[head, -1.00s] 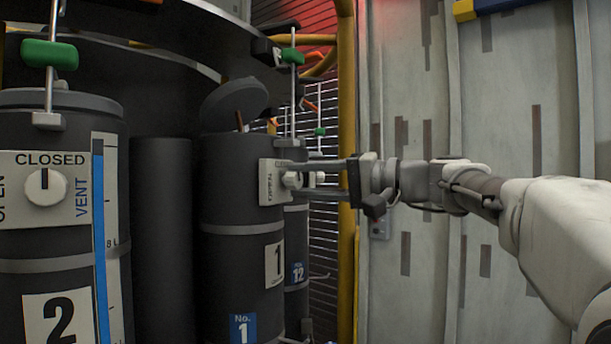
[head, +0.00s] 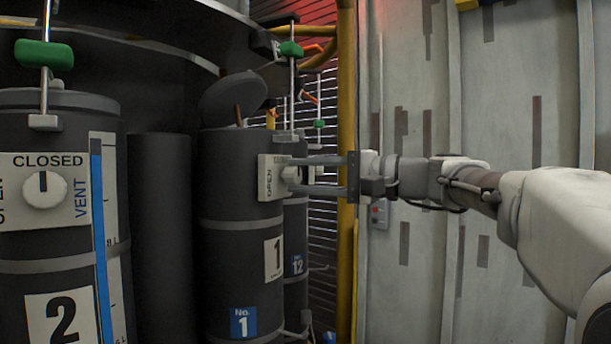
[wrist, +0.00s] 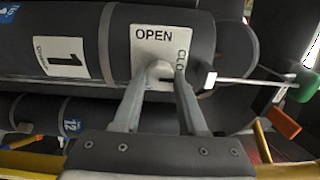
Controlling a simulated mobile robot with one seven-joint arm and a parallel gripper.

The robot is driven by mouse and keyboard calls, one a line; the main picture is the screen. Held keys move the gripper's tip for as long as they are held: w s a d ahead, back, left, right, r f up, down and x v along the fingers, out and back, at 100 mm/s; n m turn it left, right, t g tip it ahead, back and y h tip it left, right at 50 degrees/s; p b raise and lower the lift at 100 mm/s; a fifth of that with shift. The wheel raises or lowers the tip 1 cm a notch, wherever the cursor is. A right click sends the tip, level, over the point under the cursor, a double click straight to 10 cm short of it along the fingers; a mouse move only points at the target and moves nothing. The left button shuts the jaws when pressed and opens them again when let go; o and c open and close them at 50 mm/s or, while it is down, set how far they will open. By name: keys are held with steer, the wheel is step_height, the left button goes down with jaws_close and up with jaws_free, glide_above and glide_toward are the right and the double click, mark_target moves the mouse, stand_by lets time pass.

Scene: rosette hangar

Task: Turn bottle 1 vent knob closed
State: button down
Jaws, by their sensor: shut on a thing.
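Bottle 1 is a dark grey cylinder (head: 225,225) with a "1" label and a blue "No. 1" tag, upright in the head view. It lies across the top of the wrist view (wrist: 90,20). Its pale vent plate (head: 266,187) reads OPEN, with part of "CLO..." beside it in the wrist view (wrist: 152,33). The white vent knob (wrist: 160,71) sits on the plate between my fingertips. My gripper (head: 300,175) reaches in from the right and is shut on the knob. The fingers partly cover the knob, and I cannot tell where its pointer points.
Bottle 2 (head: 60,240) stands at the left, its knob (head: 44,190) pointing up at CLOSED. Bottle 12 (head: 295,240) is behind bottle 1. A raised dark lid (head: 233,98) and a rod with a green grip (head: 290,48) are above bottle 1. A yellow post (head: 346,120) stands just behind my gripper.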

steer(key=shift+c, duration=2.2)
jaws_free()
steer(key=b+v, duration=0.1)
steer(key=v, duration=1.6)
steer(key=shift+d+b, duration=0.2)
steer(key=shift+b, duration=0.2)
steer(key=shift+s, duration=0.1)
